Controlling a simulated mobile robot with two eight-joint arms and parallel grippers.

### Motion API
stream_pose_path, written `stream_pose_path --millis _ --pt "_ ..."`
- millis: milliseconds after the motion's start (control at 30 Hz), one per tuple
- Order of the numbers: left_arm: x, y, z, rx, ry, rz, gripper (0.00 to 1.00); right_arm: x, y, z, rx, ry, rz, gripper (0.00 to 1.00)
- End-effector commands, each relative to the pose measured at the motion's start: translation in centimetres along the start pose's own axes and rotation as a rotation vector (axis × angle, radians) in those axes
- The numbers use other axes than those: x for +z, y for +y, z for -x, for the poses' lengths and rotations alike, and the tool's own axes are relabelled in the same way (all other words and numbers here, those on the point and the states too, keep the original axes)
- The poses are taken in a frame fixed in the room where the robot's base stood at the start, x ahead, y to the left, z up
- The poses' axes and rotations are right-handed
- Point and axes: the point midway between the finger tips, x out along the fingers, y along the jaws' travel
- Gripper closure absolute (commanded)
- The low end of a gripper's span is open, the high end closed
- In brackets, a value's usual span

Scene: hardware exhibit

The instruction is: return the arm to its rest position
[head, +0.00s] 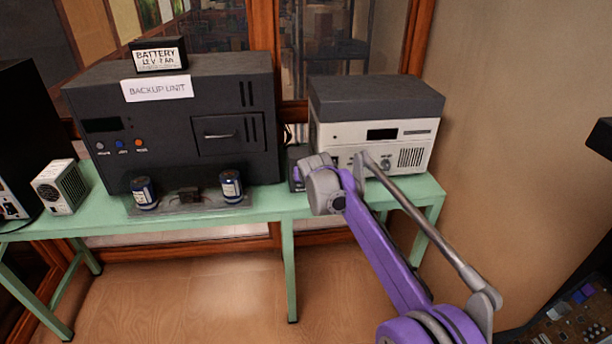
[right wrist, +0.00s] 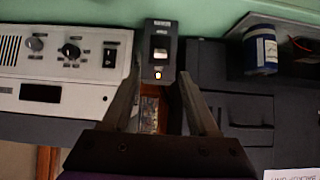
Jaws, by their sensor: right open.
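My right arm (head: 385,255), purple and grey, reaches from the lower right of the head view to the green bench. Its wrist hides the gripper there. In the right wrist view my right gripper (right wrist: 160,78) is open and empty. The box also shows partly in the head view (head: 296,168), beside my wrist. I cannot tell whether the fingers touch it. My left gripper is not in view.
The green bench (head: 270,204) bears a dark backup unit (head: 190,95) and a white and grey device (head: 375,122) on either side of the box. Two blue cans (head: 144,194) stand on a tray in front of the unit. A wall (head: 510,130) is at right; floor in front is clear.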

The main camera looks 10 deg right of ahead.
Motion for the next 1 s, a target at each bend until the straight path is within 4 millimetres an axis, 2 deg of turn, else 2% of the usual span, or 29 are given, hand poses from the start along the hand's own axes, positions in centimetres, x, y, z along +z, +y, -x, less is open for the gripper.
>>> stream_pose_path --millis 300,367,433,567,667,867,1000 --pt "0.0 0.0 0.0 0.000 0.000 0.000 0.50 0.0 0.0 0.2 0.000 -0.001 0.000 0.40" --pt "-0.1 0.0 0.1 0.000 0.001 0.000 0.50 0.1 0.3 0.7 0.002 -0.006 -0.001 0.40" --pt "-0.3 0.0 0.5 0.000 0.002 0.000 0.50 0.3 0.8 2.1 0.007 -0.019 -0.002 0.40" --pt "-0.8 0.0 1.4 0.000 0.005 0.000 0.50 1.9 2.5 6.9 0.021 -0.065 -0.005 0.40" --pt "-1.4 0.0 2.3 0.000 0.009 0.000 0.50 4.3 4.1 11.6 0.032 -0.115 -0.007 0.40" --pt "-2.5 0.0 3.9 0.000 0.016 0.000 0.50 11.2 6.5 20.4 0.044 -0.213 -0.012 0.40" --pt "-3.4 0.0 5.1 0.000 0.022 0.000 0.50 17.3 7.5 26.0 0.045 -0.280 -0.017 0.40"
